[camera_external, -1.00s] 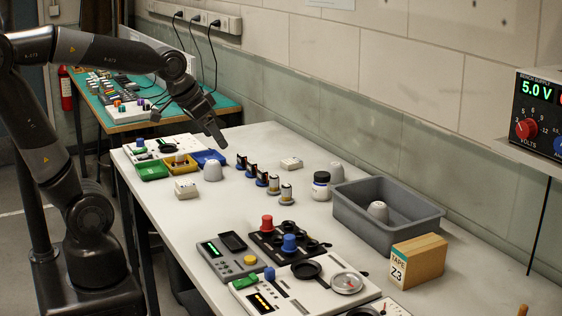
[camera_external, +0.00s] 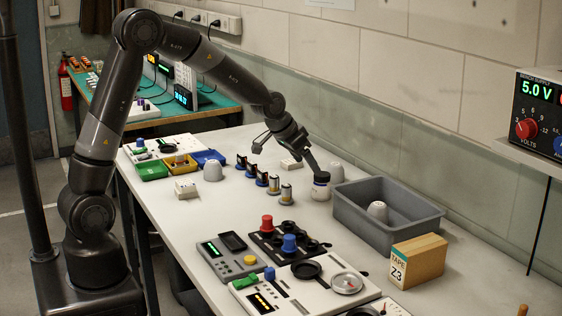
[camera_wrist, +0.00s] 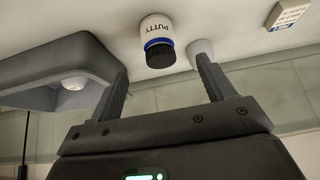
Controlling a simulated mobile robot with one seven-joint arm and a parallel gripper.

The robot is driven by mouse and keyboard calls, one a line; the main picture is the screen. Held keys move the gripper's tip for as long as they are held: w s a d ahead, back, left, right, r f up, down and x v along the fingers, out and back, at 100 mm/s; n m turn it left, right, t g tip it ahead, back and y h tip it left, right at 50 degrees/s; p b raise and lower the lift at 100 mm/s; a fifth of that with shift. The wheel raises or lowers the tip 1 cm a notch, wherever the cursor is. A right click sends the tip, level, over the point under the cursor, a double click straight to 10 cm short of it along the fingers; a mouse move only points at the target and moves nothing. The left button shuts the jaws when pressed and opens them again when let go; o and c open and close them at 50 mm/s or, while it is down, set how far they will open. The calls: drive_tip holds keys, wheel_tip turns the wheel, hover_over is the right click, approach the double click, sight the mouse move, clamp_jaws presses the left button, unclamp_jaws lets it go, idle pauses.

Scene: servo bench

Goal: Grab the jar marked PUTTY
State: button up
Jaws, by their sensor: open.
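The PUTTY jar (camera_external: 320,192) is white with a dark lid and a blue band, and it stands on the bench left of the grey bin. In the wrist view the jar (camera_wrist: 157,29) appears inverted, with its PUTTY label facing the camera. My gripper (camera_external: 289,163) is open over the bench. In the external view one finger overlaps the jar's top and hides part of it. In the wrist view the jar shows beyond and between the spread fingertips of my gripper (camera_wrist: 162,66); nothing is held.
A grey bin (camera_external: 345,222) holding a white dome (camera_external: 377,210) stands right of the jar. Another white dome (camera_external: 336,170) is close behind the jar. Small cylinders (camera_external: 286,195) stand in a row to its left. A white block (camera_external: 291,165) lies nearby. Control panels (camera_external: 290,240) fill the front.

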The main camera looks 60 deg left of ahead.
sight(325, 183)
drive_tip(key=x, duration=0.6)
drive_tip(key=shift+w, duration=0.1)
drive_tip(key=shift+w+r+x, duration=0.1)
drive_tip(key=shift+w+x, duration=0.05)
drive_tip(key=shift+x, duration=1.15)
drive_tip(key=shift+w+r+x, duration=0.1)
drive_tip(key=shift+w+x, duration=0.05)
drive_tip(key=shift+x, duration=1.1)
drive_tip(key=shift+d, duration=0.15)
drive_tip(key=c, duration=1)
drive_tip(key=shift+c, duration=0.6)
drive_tip(key=shift+r, duration=0.1)
